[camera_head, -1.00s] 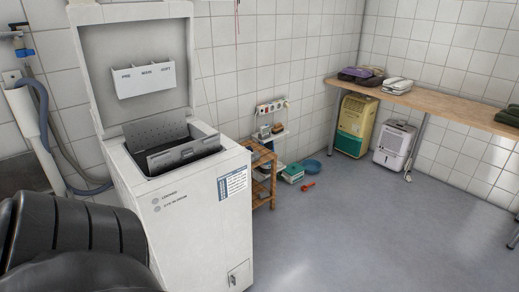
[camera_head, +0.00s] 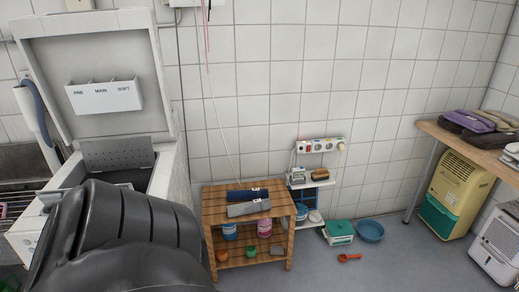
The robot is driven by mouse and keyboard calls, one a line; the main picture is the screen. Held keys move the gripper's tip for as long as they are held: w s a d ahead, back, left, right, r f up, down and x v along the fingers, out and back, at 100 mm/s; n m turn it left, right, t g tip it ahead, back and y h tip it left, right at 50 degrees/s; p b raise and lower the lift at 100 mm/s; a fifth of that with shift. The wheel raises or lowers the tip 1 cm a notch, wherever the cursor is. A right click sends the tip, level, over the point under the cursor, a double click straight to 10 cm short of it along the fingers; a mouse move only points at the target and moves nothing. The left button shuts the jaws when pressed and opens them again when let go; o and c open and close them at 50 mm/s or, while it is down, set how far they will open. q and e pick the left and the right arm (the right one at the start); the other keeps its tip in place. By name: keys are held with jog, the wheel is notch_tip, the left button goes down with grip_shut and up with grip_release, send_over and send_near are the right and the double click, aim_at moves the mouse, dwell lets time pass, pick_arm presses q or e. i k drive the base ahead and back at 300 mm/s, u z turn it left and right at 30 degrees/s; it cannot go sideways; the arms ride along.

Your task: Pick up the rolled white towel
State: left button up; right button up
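I cannot make out a clearly rolled white towel. A dark blue roll (camera_head: 246,194) and a grey roll (camera_head: 249,208), each with a small white tag, lie side by side on top of the wooden rack (camera_head: 215,196). A white folded item (camera_head: 513,149) is cut off by the right edge, on the wooden counter. My black arm fills the lower left and hides part of the washer. Neither gripper's fingers show.
An open top-loading washer (camera_head: 174,170) stands at left. Bottles sit on the rack's lower shelf. A green-and-white box (camera_head: 338,234), blue basin (camera_head: 370,231) and red scoop (camera_head: 349,258) lie on the floor. Yellow (camera_head: 456,187) and white (camera_head: 497,245) appliances stand at right.

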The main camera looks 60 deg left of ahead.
aim_at(258, 205)
jog(key=u, duration=0.75)
jog(key=i, duration=1.55)
jog(key=u, duration=2.05)
jog(key=i, duration=1.05)
jog(key=u, duration=0.2)
